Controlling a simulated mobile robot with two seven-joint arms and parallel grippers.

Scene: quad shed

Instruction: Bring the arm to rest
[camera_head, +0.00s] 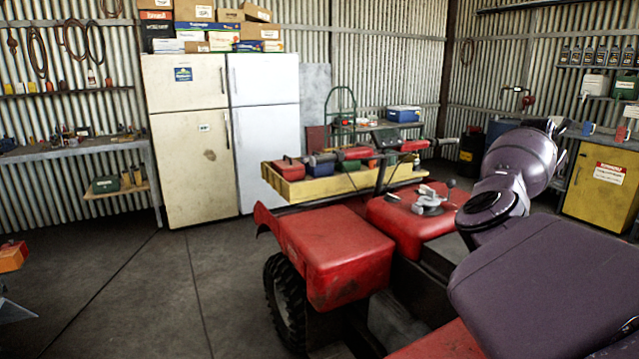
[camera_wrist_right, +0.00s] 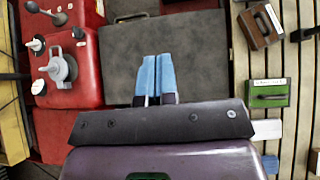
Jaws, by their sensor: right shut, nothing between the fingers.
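My right gripper (camera_wrist_right: 157,75) shows in the right wrist view with its two blue fingers together and nothing between them. It is over a dark grey flat surface. In the head view my purple right arm reaches in from the lower right and stands raised beside the red quad (camera_head: 335,245). Its fingers are not clear there against the background. My left gripper is not in view.
A yellow tray (camera_head: 300,190) with tools sits on the quad. Two fridges (camera_head: 190,160) stand behind. A workbench (camera_head: 75,147) is at left, a yellow cabinet (camera_head: 600,188) at right. The left floor is mostly clear. A green box (camera_wrist_right: 268,93) lies at right in the wrist view.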

